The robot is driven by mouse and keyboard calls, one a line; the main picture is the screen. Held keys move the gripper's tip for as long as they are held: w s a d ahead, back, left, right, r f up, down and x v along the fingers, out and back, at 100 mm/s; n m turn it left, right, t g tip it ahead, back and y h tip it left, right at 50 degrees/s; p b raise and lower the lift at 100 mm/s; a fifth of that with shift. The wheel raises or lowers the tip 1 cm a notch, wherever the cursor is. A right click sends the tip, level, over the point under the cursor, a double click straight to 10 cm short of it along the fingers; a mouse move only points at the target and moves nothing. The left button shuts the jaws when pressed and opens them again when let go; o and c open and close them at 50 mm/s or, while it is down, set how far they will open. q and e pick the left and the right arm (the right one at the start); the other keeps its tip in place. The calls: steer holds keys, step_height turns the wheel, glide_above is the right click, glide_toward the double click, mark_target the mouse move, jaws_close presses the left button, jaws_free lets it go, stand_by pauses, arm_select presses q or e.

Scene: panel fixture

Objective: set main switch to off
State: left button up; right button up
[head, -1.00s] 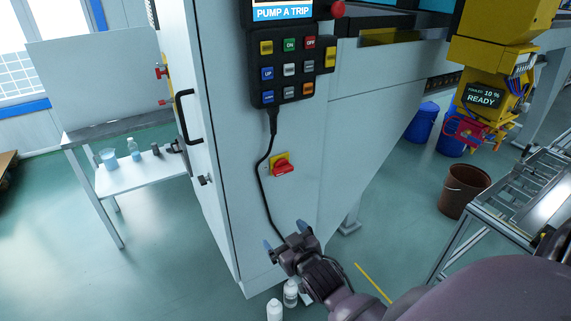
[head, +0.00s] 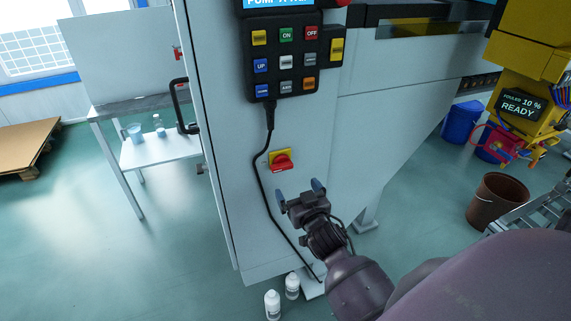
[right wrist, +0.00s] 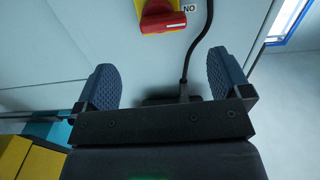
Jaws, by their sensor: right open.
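The main switch is a red rotary knob (head: 281,161) on a yellow plate, mounted on the front of the grey cabinet (head: 232,195). In the right wrist view the red knob (right wrist: 162,18) is at the top, its handle lying about crosswise in the picture, with part of a "NO" label beside it. My right gripper (head: 299,190) is just below the switch in the head view, open and empty. In the right wrist view its two blue fingertips (right wrist: 162,84) are spread apart, and the knob lies beyond them, untouched. My left gripper is not in view.
A black cable (head: 258,180) hangs from the button pendant (head: 289,62) past the left of the switch. Two white bottles (head: 272,304) stand on the floor by the cabinet's foot. A black door handle (head: 181,105) sticks out at the cabinet's left edge.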

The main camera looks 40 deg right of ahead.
mark_target(283, 169)
steer(key=shift+m, duration=0.3)
steer(key=x, duration=1)
steer(key=shift+w+a+r, duration=0.1)
steer(key=shift+w+a, duration=0.1)
steer(key=shift+w, duration=0.2)
steer(key=c, duration=0.9)
